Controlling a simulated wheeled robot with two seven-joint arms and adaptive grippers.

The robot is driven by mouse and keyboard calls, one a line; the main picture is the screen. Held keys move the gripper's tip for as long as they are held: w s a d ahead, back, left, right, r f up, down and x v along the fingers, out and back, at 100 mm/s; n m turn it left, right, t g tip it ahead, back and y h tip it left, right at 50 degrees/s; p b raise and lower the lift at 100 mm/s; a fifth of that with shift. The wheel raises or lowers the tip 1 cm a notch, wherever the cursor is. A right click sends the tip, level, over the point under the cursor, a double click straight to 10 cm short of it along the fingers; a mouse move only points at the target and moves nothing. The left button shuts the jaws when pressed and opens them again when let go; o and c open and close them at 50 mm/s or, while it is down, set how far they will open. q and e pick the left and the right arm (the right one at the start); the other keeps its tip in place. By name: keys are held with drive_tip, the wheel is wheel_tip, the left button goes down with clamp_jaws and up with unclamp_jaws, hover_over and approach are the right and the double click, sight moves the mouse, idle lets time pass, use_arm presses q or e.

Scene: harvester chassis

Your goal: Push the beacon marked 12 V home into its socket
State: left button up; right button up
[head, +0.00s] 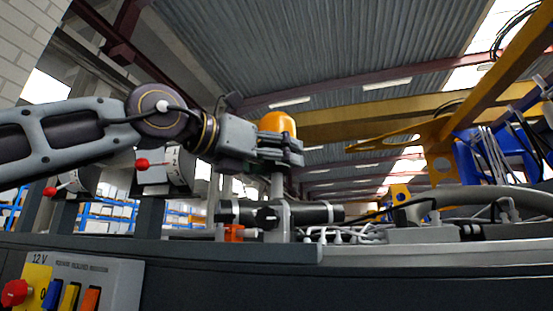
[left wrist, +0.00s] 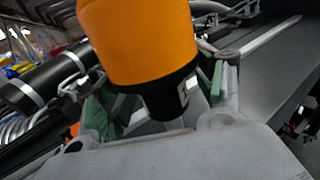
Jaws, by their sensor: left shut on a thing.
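The orange beacon (head: 277,123) stands upright in my left gripper (head: 282,152), whose fingers close around its base. In the left wrist view the beacon (left wrist: 140,40) shows an orange dome on a black base between green finger pads. A small pale label on the base is only partly visible, and its marking cannot be read. A grey post (head: 278,186) stands directly below the gripper. The fingers hide the beacon's lower end, so I cannot tell whether it touches the post or sits in a socket. My right gripper is in neither view.
A control panel marked 12 V (head: 100,285) with a red knob is at lower left. Black cylinders (head: 318,213) lie beside the post. Cables and hoses (head: 470,200) crowd the right, below a yellow frame (head: 470,95). Two red-tipped levers stand left of the post.

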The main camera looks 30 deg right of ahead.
sight(273, 186)
use_arm(q)
drive_tip(key=shift+r, duration=0.1)
idle(0.9)
drive_tip(key=shift+b, duration=0.3)
idle(0.6)
drive_tip(key=shift+f, duration=0.2)
idle(0.7)
drive_tip(key=shift+f+b, duration=0.8)
drive_tip(key=shift+b, duration=0.2)
drive_tip(key=shift+f+b, duration=0.75)
drive_tip(key=shift+f, duration=0.05)
idle(0.4)
drive_tip(key=shift+f+b, duration=1)
drive_tip(key=shift+f, duration=0.05)
idle(0.5)
drive_tip(key=o, duration=1.5)
drive_tip(key=shift+c, duration=0.2)
